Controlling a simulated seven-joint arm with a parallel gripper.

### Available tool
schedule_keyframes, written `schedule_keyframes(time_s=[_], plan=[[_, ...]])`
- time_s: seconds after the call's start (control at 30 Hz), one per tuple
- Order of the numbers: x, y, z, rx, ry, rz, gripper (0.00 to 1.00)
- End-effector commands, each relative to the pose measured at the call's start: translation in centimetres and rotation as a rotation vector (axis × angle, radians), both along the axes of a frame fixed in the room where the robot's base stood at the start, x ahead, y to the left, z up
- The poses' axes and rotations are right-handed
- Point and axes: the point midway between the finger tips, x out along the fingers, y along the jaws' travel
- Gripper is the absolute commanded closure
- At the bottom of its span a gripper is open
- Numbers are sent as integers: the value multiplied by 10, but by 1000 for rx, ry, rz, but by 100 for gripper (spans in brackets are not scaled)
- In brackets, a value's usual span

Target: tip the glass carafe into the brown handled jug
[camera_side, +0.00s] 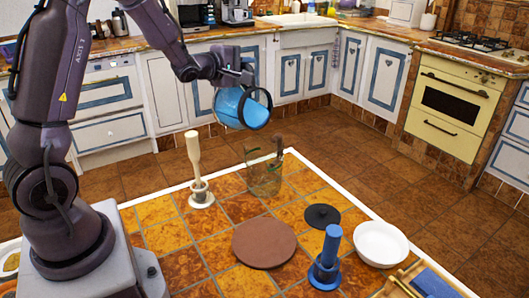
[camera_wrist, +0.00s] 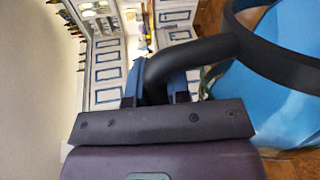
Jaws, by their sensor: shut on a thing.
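The glass carafe (camera_side: 241,107) has a dark rim and a dark handle and shows blue contents. It is tilted in the air above the table, its rim toward the right. My gripper (camera_side: 234,76) is shut on its handle. In the wrist view my gripper (camera_wrist: 157,88) has its blue fingers on either side of the dark handle, and the blue-filled carafe (camera_wrist: 285,75) is at the right. A see-through brownish jug (camera_side: 264,178) stands upright on the tiled table, below and a little right of the carafe, apart from it. I cannot see any contents falling.
On the tiled table (camera_side: 165,237) are a pale wooden tool in a stand (camera_side: 195,165), a brown disc (camera_side: 264,243), a black disc (camera_side: 322,216), a blue tool (camera_side: 327,262) and a white bowl (camera_side: 381,243). Kitchen cabinets stand well behind.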

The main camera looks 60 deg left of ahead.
Motion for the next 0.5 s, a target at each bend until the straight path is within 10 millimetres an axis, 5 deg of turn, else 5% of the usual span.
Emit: schedule_keyframes(time_s=[0.5], plan=[[5,-18,-5,118,29,-2,100]])
